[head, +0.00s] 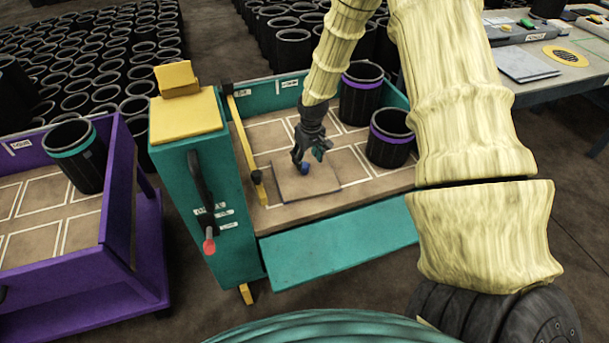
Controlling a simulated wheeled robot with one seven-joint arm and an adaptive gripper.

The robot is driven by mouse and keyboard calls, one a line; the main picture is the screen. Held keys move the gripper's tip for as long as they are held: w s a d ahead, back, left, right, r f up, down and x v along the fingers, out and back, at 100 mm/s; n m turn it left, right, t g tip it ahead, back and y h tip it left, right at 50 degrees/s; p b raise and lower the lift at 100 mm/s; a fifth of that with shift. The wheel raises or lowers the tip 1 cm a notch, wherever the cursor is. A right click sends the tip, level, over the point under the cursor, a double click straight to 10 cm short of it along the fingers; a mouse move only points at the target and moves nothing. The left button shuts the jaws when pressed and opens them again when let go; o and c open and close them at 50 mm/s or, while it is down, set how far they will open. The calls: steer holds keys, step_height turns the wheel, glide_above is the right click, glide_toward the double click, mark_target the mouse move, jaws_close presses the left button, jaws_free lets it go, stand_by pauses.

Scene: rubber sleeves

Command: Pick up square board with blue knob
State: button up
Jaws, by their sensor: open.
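The square board (310,185) is a flat brown panel lying in the teal cart, on its tan floor marked with white outlines. Its blue knob (305,169) stands up near the middle of the board. My gripper (307,161) points down at the knob with its fingers open. The fingers are right at the knob, and one partly covers it. I cannot tell whether they touch it.
The teal cart (283,262) has raised walls and a yellow upright bar (243,150) left of the board. Two black sleeves with purple bands (391,138) stand at its right. A purple cart (120,180) holds a teal-banded sleeve (76,156). A bench (570,84) stands far right.

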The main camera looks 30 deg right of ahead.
mark_target(304, 165)
steer(key=f, duration=0.4)
steer(key=shift+w+a+f, duration=0.3)
steer(key=shift+w+f, duration=0.1)
jaws_close()
